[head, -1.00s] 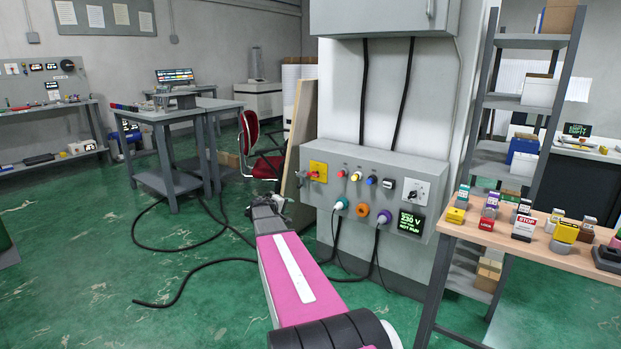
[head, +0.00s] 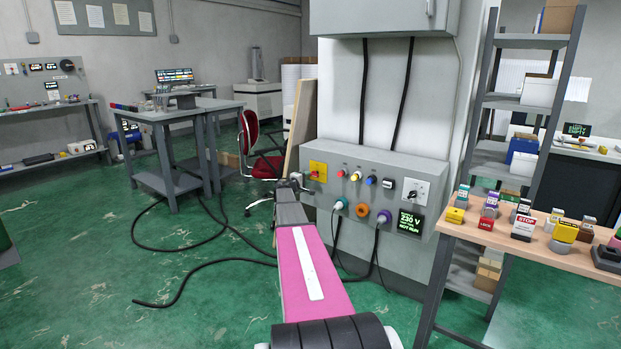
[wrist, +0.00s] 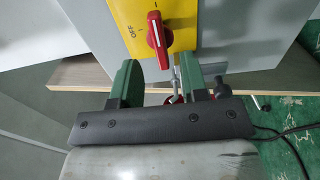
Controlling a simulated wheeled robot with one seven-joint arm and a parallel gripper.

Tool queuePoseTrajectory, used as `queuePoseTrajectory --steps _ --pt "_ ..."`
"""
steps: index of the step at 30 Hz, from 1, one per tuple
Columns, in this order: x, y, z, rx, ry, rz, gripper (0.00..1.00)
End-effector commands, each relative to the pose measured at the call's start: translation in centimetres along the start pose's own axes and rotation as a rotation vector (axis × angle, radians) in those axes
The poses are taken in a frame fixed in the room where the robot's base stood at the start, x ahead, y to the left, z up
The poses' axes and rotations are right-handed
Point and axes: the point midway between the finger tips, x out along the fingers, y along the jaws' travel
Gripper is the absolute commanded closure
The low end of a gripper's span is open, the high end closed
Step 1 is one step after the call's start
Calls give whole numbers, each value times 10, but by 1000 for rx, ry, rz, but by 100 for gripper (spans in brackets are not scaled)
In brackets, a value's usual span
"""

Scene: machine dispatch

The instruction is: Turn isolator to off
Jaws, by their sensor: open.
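The isolator is a yellow plate (head: 318,167) with a red rotary handle (head: 316,174), at the upper left of the grey panel box. In the wrist view the yellow plate (wrist: 125,12) and red handle (wrist: 157,30) fill the top middle. The handle stands upright in that picture, and the OFF mark (wrist: 131,31) lies to its left, so it does not point at OFF. My gripper (wrist: 160,78) is open and empty. Its green fingers are spread, and the handle shows just beyond the gap, not between them. My gripper (head: 295,181) covers part of the box's left end in the head view.
The grey panel box (head: 340,206) also carries coloured buttons, sockets with cables and a lit display (head: 410,222). A wooden table (head: 480,236) with lock blocks stands right. A red chair (head: 262,150) is behind at left. Cables lie on the green floor.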

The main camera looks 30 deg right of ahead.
Motion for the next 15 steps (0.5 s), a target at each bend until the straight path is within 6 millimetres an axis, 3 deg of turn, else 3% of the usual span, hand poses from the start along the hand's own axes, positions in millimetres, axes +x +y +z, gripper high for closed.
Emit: queuePoseTrajectory --steps 1,6,15 --pt "12 0 -2 0 -1 0 60" --pt "33 0 -1 0 -1 0 60" --pt "38 0 0 0 1 0 60"
